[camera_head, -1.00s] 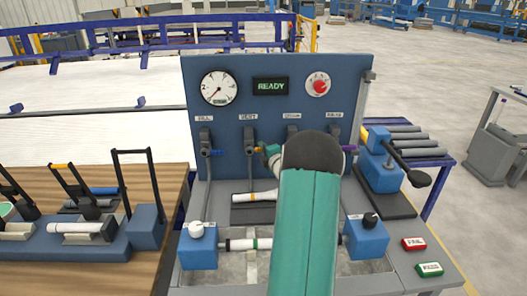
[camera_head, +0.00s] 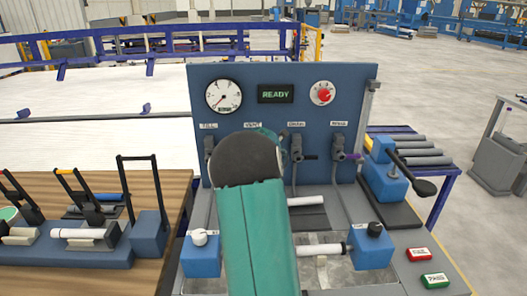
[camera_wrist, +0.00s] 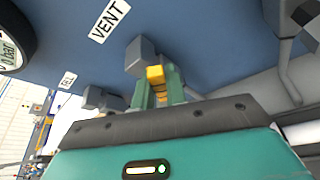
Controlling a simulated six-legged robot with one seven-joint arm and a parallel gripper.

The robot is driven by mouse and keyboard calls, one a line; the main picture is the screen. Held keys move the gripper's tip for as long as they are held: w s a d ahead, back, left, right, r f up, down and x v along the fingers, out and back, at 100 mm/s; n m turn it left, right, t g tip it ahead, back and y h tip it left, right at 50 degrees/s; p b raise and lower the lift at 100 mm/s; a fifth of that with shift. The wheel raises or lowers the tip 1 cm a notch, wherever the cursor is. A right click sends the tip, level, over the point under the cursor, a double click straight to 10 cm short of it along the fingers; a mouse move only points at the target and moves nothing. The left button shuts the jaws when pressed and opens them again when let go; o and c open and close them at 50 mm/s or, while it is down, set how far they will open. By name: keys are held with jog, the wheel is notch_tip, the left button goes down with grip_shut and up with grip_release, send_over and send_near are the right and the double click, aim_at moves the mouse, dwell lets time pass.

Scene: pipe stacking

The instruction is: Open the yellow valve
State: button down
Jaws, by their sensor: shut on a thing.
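The yellow valve handle (camera_wrist: 155,74) shows in the wrist view, on a grey valve body (camera_wrist: 140,56) below the VENT label (camera_wrist: 110,20). My gripper (camera_wrist: 159,88) has its teal fingers on both sides of the yellow handle and is shut on it. In the head view, my arm hides the VENT valve and most of the gripper. How far the handle is turned cannot be told.
The blue panel (camera_head: 345,112) carries a gauge (camera_head: 223,95), a READY display (camera_head: 275,94) and a red knob (camera_head: 322,93). The DRAIN valve (camera_head: 296,148) and a purple-handled valve (camera_head: 339,148) stand to the right. A white pipe (camera_head: 320,250) lies below.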

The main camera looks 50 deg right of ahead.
jog(key=shift+w+a+r+n+g+h, duration=0.35)
jog(key=shift+w+a+n+g+h, duration=0.25)
jog(key=shift+n, duration=0.6)
jog(key=shift+w+a+n+g+h, duration=0.3)
jog(key=shift+w+n+g, duration=0.15)
jog(key=shift+n, duration=0.35)
jog(key=c, duration=1.4)
grip_release()
jog(key=shift+c, duration=0.2)
jog(key=shift+a, duration=0.1)
jog(key=v, duration=1.3)
jog(key=shift+s+a+r, duration=0.2)
jog(key=shift+a+r, duration=0.05)
